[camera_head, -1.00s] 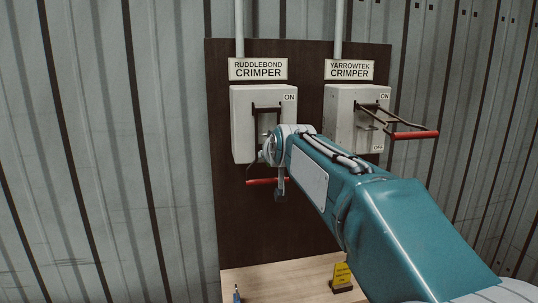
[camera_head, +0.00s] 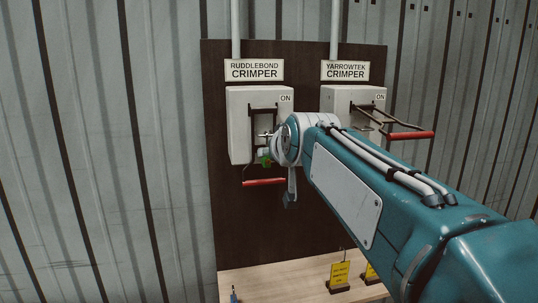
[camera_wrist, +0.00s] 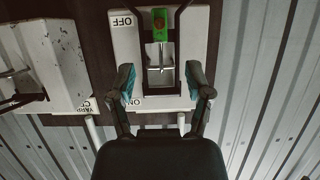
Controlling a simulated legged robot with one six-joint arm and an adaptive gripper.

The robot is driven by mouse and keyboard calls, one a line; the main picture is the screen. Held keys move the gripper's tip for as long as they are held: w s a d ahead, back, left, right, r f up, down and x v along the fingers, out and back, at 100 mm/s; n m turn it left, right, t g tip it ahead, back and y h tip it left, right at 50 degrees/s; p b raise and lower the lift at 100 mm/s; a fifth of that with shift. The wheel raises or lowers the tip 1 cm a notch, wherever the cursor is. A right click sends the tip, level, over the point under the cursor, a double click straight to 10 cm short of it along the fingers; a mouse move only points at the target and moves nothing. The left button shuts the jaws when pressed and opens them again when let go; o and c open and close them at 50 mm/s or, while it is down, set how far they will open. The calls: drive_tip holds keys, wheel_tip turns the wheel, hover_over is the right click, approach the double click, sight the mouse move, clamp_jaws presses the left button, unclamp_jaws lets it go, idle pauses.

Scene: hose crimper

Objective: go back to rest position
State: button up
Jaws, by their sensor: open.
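My gripper (camera_wrist: 163,82) is open and empty in the wrist view, its two fingers apart in front of the Ruddlebond switch box. In the head view my arm covers much of the gripper. The Ruddlebond box (camera_head: 240,125) is white, with a black lever frame whose red handle (camera_head: 264,182) hangs low. A green part (camera_wrist: 160,25) shows inside that frame in the wrist view. The Yarrowtek box (camera_head: 340,101) stands to the right, its lever sticking outward with a red handle (camera_head: 411,135). My arm hides its lower part.
Both boxes are on a dark board (camera_head: 310,70) on a corrugated metal wall (camera_head: 90,150). A wooden shelf (camera_head: 285,282) below carries a yellow sign (camera_head: 339,275), part of another, and a small blue item (camera_head: 234,296). Space left of the board looks clear.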

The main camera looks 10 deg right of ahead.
drive_tip(key=s+f+g, duration=0.8)
drive_tip(key=s+f, duration=1.7)
drive_tip(key=s, duration=0.3)
drive_tip(key=shift+f, duration=0.4)
